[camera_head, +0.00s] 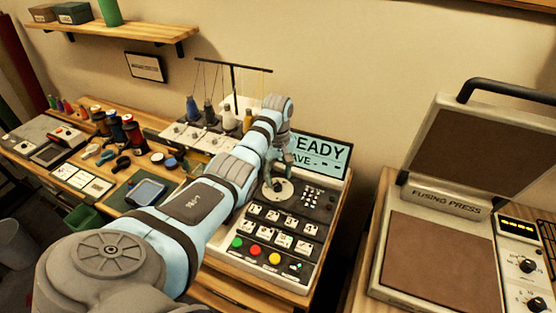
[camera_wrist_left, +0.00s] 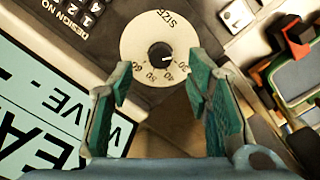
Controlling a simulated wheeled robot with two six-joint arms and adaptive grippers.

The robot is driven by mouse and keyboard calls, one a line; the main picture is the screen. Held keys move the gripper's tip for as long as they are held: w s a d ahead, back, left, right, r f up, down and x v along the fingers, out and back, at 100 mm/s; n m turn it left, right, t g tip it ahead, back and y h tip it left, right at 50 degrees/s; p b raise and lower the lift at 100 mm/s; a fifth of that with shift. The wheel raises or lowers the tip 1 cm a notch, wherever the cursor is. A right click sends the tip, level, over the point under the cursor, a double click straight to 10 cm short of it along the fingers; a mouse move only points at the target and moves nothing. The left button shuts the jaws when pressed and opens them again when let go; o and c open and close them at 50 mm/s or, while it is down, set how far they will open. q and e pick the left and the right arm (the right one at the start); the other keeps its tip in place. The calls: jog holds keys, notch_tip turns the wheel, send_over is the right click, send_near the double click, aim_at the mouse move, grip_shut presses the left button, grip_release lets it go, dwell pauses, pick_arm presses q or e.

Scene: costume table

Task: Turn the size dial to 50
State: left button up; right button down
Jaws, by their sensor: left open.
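The size dial is a round cream plate marked SIZE (camera_wrist_left: 160,25) with a small black knob (camera_wrist_left: 160,55) at its centre. In the left wrist view it appears upside down, with its numbers along the lower edge. A pale mark on the knob points right, near the figure that looks like 30. In the head view the dial (camera_head: 279,193) is on the machine's panel, just below my left gripper (camera_head: 283,166). My left gripper's teal fingers (camera_wrist_left: 157,87) are open and empty, one to each side below the knob in the wrist view, apart from it. My right gripper is not visible.
The display (camera_head: 318,155) stands behind the panel. Picture buttons (camera_head: 283,222) and coloured round buttons (camera_head: 255,250) lie in front of the dial. Thread cones (camera_head: 192,108) stand behind to the left. A fusing press (camera_head: 432,255) sits open on the right.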

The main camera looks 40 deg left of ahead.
aim_at(278, 185)
pick_arm(q)
notch_tip(278, 185, down, 4)
jog(key=shift+b, duration=0.35)
jog(key=shift+c, duration=0.6)
grip_shut()
jog(key=shift+r, duration=0.1)
